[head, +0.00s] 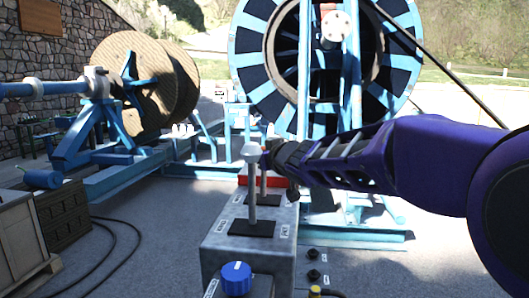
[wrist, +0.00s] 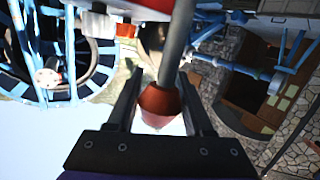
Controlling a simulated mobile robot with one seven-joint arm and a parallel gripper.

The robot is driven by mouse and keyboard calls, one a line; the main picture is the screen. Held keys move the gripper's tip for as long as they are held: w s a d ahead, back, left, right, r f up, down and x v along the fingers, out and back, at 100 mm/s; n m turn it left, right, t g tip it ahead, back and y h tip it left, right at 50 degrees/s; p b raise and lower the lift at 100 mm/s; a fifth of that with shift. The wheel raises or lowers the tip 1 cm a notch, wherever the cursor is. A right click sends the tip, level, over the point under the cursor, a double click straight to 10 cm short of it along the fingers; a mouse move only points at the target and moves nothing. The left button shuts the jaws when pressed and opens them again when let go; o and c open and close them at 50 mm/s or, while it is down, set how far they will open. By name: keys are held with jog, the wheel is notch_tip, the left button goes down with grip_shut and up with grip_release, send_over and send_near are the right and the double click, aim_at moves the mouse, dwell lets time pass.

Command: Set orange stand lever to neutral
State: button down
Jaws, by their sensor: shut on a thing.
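The orange stand lever (head: 263,178) rises from the top of a grey control box (head: 242,248), behind a lever with a grey-white knob (head: 251,152). My gripper (head: 271,152) reaches in from the right at the height of the orange lever's top and partly hides it. In the wrist view the lever's orange knob (wrist: 159,103) sits between the two fingers of my gripper (wrist: 160,95), with its grey shaft (wrist: 177,45) running up the picture. The gripper is shut on this knob. The lever looks roughly upright; its exact angle is hard to tell.
The grey-white-knobbed lever stands close in front of my gripper. A blue rotary knob (head: 235,276) is at the box's near end. A red block (head: 262,180) lies behind the levers. A large blue reel (head: 252,50) and wooden drum (head: 140,85) stand beyond. Crates (head: 62,222) are left.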

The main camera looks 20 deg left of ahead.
jog(key=shift+s+a, duration=0.15)
jog(key=shift+c, duration=1.5)
grip_release()
jog(key=shift+f, duration=0.1)
